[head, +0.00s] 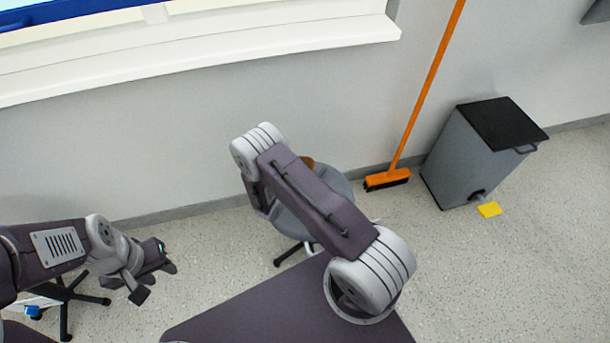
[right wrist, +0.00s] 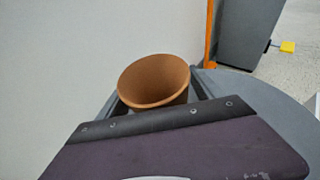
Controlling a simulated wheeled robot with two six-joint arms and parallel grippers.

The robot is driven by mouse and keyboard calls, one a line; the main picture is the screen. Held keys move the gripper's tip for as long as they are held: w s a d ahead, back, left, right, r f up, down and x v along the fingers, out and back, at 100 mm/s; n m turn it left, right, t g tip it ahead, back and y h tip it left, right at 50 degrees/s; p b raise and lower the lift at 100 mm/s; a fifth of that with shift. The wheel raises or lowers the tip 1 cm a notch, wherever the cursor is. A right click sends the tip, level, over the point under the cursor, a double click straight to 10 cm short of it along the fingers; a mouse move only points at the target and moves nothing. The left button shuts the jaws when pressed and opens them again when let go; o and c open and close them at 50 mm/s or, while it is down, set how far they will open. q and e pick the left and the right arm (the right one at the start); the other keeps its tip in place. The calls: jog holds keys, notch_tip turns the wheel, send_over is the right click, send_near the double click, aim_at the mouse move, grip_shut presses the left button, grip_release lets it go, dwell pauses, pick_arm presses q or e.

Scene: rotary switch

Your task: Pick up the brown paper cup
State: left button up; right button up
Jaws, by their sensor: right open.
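The brown paper cup (right wrist: 155,78) stands over the grey round seat (right wrist: 297,128) of a stool, its open rim facing my wrist camera. In the head view only a small brown piece of the cup (head: 308,161) shows behind my right arm. My right gripper (right wrist: 156,93) is open, with one dark finger at each side of the cup. The gripper's body hides the lower part of the cup, and I cannot tell whether the fingers touch it. My left gripper (head: 156,282) is open and empty at the lower left, away from the stool.
An orange broom (head: 388,179) leans on the wall right of the stool (head: 338,187). A grey bin (head: 468,160) with a black lid stands farther right, a yellow piece (head: 489,209) at its foot. A white window sill (head: 200,60) runs above.

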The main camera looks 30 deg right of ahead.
jog(key=shift+r, duration=0.1)
jog(key=c, duration=1.4)
jog(key=shift+o, duration=0.2)
